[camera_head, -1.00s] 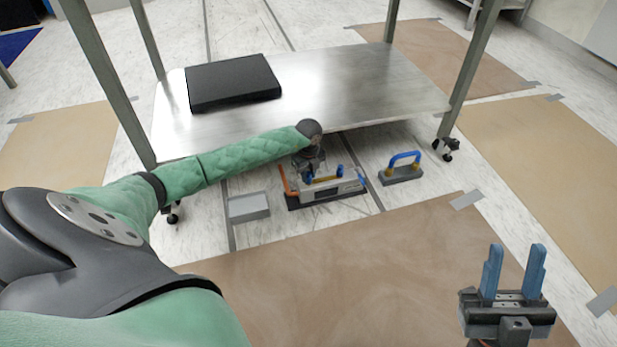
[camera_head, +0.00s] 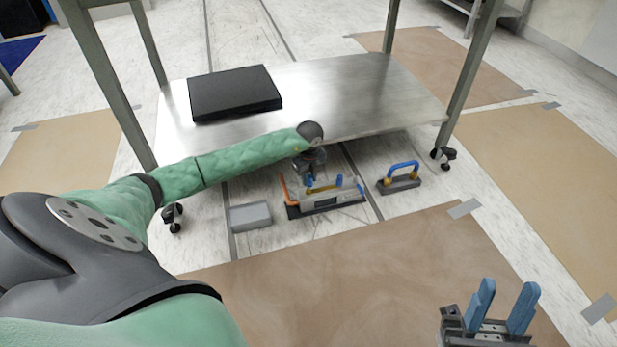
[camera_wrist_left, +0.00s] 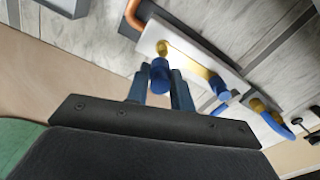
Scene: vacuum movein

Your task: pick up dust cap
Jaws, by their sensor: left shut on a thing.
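The dust cap, a small blue cylinder (camera_wrist_left: 160,75), sits between the two fingers of my left gripper (camera_wrist_left: 160,90) in the left wrist view. My left gripper is shut on it. In the head view this gripper (camera_head: 310,176) is low over a grey fixture (camera_head: 335,200) with an orange handle and a brass bar. The fixture also shows in the left wrist view (camera_wrist_left: 185,42), where a brass port lies just beyond the cap; I cannot tell whether they touch. My right gripper (camera_head: 505,296) is open and empty at the lower right.
A steel shelf (camera_head: 350,90) of a wheeled table carries a black slab (camera_head: 235,93) just above and behind my left gripper. A grey tray (camera_head: 250,216) lies left of the fixture. A grey block with a blue hose (camera_head: 400,179) lies to its right. Brown floor sheeting in front is clear.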

